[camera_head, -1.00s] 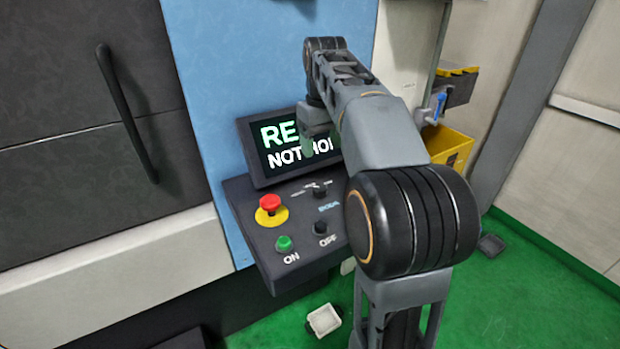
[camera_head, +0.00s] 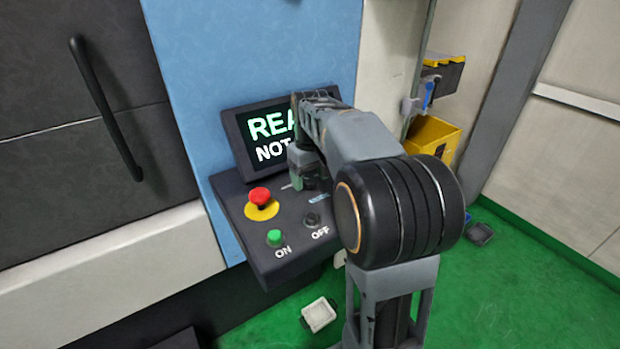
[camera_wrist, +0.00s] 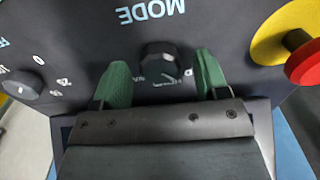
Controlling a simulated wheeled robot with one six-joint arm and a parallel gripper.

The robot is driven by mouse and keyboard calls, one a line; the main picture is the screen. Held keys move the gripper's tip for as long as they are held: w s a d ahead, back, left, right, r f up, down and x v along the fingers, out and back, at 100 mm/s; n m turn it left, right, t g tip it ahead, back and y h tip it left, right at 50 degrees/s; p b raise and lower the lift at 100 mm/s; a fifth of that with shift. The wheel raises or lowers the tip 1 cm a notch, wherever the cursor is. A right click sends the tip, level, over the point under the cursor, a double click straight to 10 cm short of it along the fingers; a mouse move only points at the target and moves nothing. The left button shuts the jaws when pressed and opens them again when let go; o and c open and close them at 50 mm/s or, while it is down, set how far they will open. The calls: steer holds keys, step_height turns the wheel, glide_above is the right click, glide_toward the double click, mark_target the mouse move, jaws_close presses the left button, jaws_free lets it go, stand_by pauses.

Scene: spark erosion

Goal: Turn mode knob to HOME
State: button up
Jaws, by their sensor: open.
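The black mode knob (camera_wrist: 159,58) sits on the dark control panel (camera_wrist: 100,35), with the word MODE upside down above it in the wrist view. My gripper (camera_wrist: 160,82) is open, with one green fingertip on each side of the knob and gaps visible beside it. Whether the fingers touch the panel cannot be told. The labels around the knob are partly hidden, so its setting is unreadable. In the head view my gripper (camera_head: 305,172) is over the panel's upper part and hides the knob.
A red emergency button (camera_head: 260,196) on a yellow base, a green ON button (camera_head: 274,237) and a black OFF button (camera_head: 311,220) are on the panel. Another knob (camera_wrist: 22,84) with numbers is at left in the wrist view. The screen (camera_head: 262,135) stands behind, partly covered by my arm.

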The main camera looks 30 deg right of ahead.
steer(key=shift+f, duration=0.25)
steer(key=c, duration=0.9)
